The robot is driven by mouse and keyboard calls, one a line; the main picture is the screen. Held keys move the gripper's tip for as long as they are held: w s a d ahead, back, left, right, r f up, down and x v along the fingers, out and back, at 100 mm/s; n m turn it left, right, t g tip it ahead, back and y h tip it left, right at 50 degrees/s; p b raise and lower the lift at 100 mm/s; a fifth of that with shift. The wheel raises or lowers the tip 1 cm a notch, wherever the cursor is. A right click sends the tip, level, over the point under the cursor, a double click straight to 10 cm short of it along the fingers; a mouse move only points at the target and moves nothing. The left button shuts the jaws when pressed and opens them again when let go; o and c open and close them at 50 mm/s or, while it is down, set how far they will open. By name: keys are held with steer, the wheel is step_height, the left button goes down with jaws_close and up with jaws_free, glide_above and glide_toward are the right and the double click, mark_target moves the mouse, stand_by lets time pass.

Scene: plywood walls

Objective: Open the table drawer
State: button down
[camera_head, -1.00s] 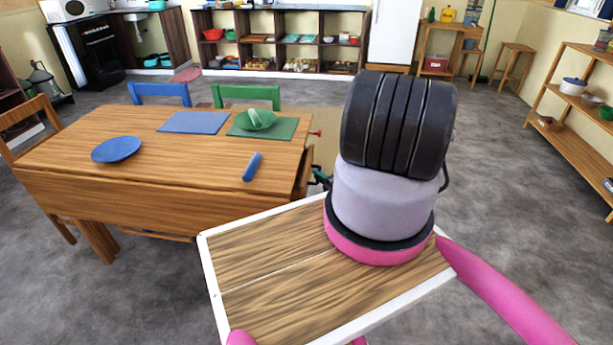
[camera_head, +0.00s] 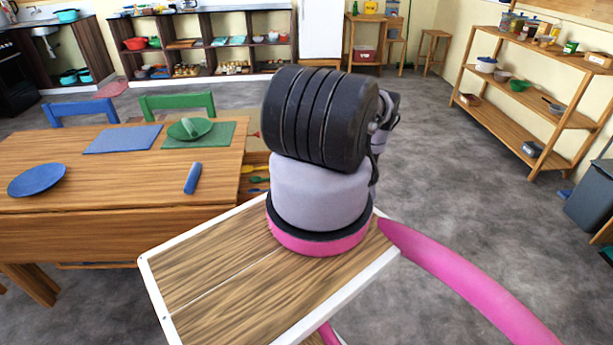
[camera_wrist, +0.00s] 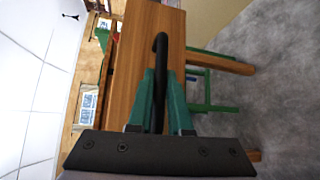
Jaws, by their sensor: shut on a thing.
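The wooden table (camera_head: 110,185) stands at the left in the head view. At its right end, the table drawer (camera_head: 253,160) shows pulled out, with colored utensils (camera_head: 258,180) inside; my arm hides its front. In the wrist view, a wooden front (camera_wrist: 143,50) fills the middle, with a black curved handle (camera_wrist: 160,50) standing out from it. My gripper (camera_wrist: 161,75) has its teal fingers shut on this handle. The gripper is hidden behind my arm in the head view.
A blue plate (camera_head: 37,179), a green plate (camera_head: 189,129) and a blue roll-shaped thing (camera_head: 193,178) lie on the table. Blue (camera_head: 82,112) and green (camera_head: 177,103) chairs stand behind it. A wooden shelf (camera_head: 530,110) is at the right. Grey floor is free between.

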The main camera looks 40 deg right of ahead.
steer(key=shift+s+d, duration=0.4)
steer(key=shift+d, duration=0.15)
steer(key=c, duration=0.8)
jaws_free()
steer(key=shift+s+d, duration=0.1)
steer(key=shift+d, duration=0.05)
steer(key=shift+c, duration=0.2)
steer(key=v, duration=1)
steer(key=shift+s, duration=0.3)
